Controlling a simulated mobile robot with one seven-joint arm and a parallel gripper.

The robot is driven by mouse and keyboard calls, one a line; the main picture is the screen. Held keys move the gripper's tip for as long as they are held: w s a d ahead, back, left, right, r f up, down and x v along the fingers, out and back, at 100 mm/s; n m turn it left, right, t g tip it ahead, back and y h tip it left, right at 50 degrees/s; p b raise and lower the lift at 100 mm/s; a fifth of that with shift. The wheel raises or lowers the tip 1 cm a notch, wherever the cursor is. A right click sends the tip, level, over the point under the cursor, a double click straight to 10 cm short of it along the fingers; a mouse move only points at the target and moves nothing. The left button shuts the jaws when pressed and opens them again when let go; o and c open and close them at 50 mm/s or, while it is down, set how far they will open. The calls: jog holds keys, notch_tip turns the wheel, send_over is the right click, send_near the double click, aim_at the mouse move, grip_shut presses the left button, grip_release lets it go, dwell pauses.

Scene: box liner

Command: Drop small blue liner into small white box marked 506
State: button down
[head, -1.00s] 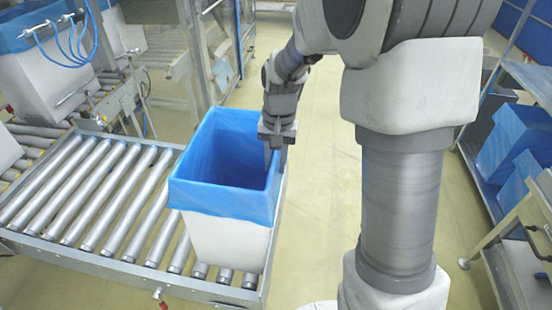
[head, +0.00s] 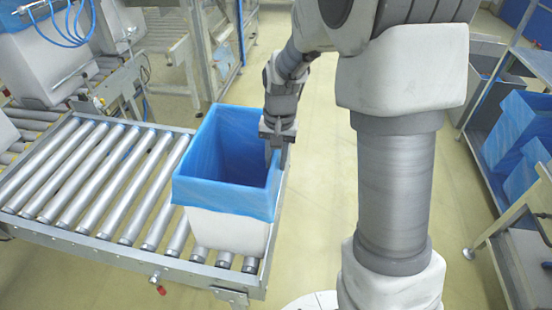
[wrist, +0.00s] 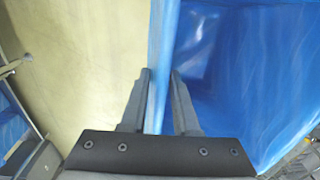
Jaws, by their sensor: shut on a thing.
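The white box (head: 222,232) stands upright at the near right end of the roller conveyor. The blue liner (head: 222,198) sits in the box, open at the top, with its edge folded over the outside of the rim. My gripper (head: 275,150) is at the right side of the box. In the wrist view, my gripper (wrist: 161,85) is shut on the blue liner's edge (wrist: 160,60), one finger outside and one inside. The liner's open inside (wrist: 215,60) shows to the right. No number is readable on the box.
The roller conveyor (head: 85,185) extends left of the box. Another lined white box (head: 45,65) stands at the back left. A metal rack with blue-lined bins (head: 515,130) is at the right. Open floor (head: 320,190) lies right of the box.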

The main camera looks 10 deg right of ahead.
jog(key=shift+a+r, duration=0.25)
jog(key=shift+a, duration=0.05)
dwell(0.9)
jog(key=c, duration=0.6)
grip_release()
jog(key=shift+o, duration=0.3)
jog(key=o, duration=0.4)
jog(key=shift+o, duration=0.2)
jog(key=shift+p, duration=0.35)
notch_tip(320, 180, up, 13)
jog(key=p, duration=1)
